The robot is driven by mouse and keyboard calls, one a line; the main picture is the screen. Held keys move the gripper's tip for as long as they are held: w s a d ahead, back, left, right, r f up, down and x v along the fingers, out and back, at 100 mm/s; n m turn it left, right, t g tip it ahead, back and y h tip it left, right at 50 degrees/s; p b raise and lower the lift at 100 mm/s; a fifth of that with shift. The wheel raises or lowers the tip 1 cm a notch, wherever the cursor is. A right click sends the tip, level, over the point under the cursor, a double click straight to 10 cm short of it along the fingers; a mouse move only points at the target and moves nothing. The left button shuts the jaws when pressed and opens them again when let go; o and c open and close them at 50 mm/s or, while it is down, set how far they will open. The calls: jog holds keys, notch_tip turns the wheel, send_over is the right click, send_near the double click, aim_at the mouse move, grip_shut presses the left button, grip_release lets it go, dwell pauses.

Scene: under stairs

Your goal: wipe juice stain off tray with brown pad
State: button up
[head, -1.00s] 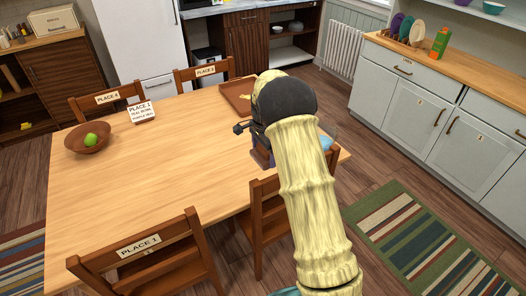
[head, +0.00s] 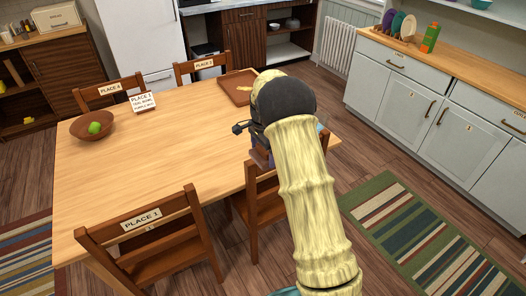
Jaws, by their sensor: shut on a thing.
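The brown tray (head: 232,95) lies at the far right of the wooden table, partly hidden by my arm. A small yellowish patch (head: 244,88) shows on its floor. My gripper (head: 261,157) is mostly hidden behind my own wrist, low over the right part of the table, nearer than the tray. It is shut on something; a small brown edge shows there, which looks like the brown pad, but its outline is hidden. I cannot tell whether it touches the table.
A wooden bowl (head: 92,126) with a green fruit (head: 95,128) and a white place card (head: 143,102) stand at the table's left. Chairs surround the table, one (head: 262,200) close beside my arm. A blue item (head: 322,132) shows partly behind my arm. The table's middle is clear.

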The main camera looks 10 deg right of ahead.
jog(key=shift+s+d+f, duration=0.1)
jog(key=shift+s+f, duration=0.25)
jog(key=shift+f, duration=0.05)
jog(key=shift+s+d+f+n+b, duration=0.1)
jog(key=shift+d+f+n+b, duration=0.25)
jog(key=shift+f+n, duration=0.15)
jog(key=shift+s+d+f+n+b, duration=0.1)
jog(key=shift+d+f+n+b, duration=0.1)
jog(key=shift+f+n+b, duration=0.3)
jog(key=s+d+f+n+b, duration=0.3)
jog(key=s+f+n, duration=0.3)
jog(key=f, duration=0.2)
jog(key=s+d+f+n+b, duration=0.2)
jog(key=s+f+n+b, duration=0.3)
jog(key=f, duration=0.3)
jog(key=shift+s+d+n, duration=0.4)
jog(key=shift+s+n, duration=0.1)
jog(key=shift+w, duration=0.15)
